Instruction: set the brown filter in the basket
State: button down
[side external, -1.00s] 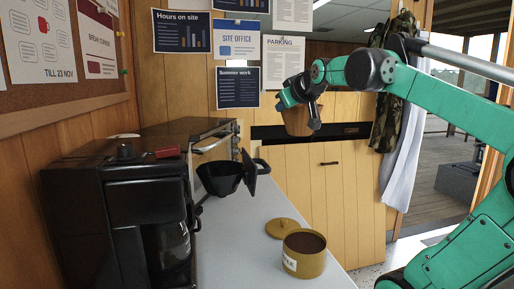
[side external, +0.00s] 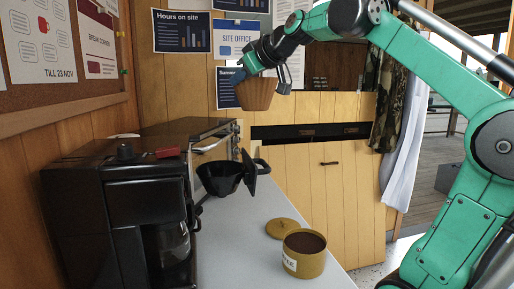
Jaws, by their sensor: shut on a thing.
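The brown filter (side external: 257,95) is a fluted paper cup, upright in the air in front of the back wall. My gripper (side external: 262,76) is shut on its upper rim; the fingers partly cover that rim. The basket (side external: 220,178) is a black cone-shaped holder with a handle, swung out to the right of the black coffee maker (side external: 125,215). The filter is above the basket and to its right in the picture, well apart from it. The inside of the basket shows only in part.
An open tan tin (side external: 304,262) of dark grounds stands on the grey counter (side external: 240,250), its lid (side external: 287,229) lying beside it. A toaster oven (side external: 205,140) stands behind the coffee maker. The air above the counter is free.

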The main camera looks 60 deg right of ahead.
aim_at(210, 178)
jog(key=w+a+r+n+t+y, duration=0.15)
jog(key=a+r+n+y, duration=0.25)
jog(key=a, duration=0.4)
jog(key=f, duration=1.9)
jog(key=shift+w+d+f, duration=0.1)
jog(key=shift+w+f, duration=0.25)
jog(key=shift+w, duration=0.05)
jog(key=shift+f, duration=0.2)
jog(key=c, duration=0.9)
grip_release()
jog(key=shift+f+g, duration=0.1)
jog(key=shift+g, duration=0.15)
